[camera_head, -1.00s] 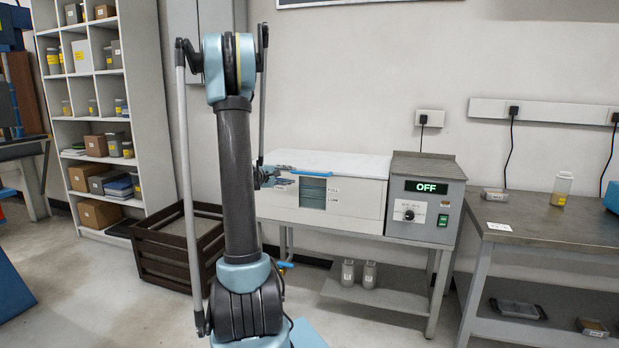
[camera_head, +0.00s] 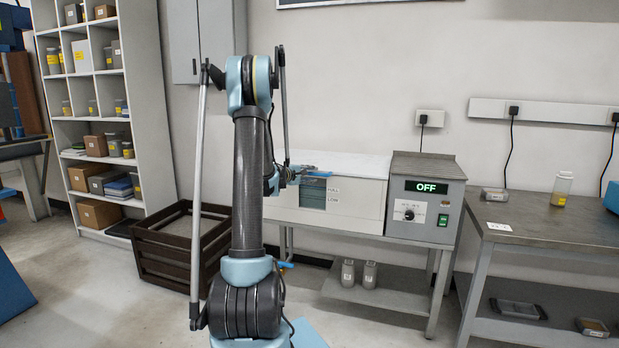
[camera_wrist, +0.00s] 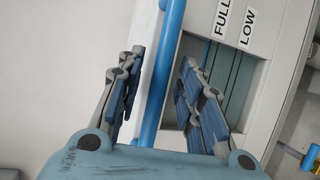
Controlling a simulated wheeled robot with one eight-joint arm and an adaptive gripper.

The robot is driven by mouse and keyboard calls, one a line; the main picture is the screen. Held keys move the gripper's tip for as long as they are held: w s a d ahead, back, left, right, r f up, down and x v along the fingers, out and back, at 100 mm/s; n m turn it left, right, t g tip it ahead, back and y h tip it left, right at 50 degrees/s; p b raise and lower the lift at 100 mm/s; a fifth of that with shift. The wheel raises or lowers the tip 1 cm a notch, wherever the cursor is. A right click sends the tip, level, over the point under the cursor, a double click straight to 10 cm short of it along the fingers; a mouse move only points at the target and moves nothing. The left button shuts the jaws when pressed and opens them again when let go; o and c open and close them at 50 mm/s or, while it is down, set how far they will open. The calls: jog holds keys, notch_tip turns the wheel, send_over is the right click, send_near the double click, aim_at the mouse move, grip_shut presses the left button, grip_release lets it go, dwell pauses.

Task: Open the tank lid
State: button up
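The tank (camera_head: 358,199) is a white box on a metal stand, with a FULL/LOW level window (camera_head: 312,194) on its front. Its white lid (camera_head: 350,165) lies flat and closed on top. A blue bar handle (camera_head: 320,173) runs along the lid's front edge; in the wrist view the bar (camera_wrist: 166,70) stands nearly upright. My gripper (camera_wrist: 160,98) is open, with one finger on each side of the bar and gaps visible. In the head view my gripper (camera_head: 298,172) is at the tank's front, and my arm hides the tank's left part.
A control box (camera_head: 425,200) showing OFF stands directly right of the tank. A dark slatted crate (camera_head: 165,245) is on the floor at left, near my arm. A metal table (camera_head: 560,225) stands at right. Two small containers (camera_head: 348,272) sit on the stand's lower shelf.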

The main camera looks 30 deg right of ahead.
jog(key=shift+d, duration=0.1)
jog(key=shift+c, duration=0.4)
grip_shut()
jog(key=shift+w, duration=0.1)
jog(key=shift+r, duration=0.15)
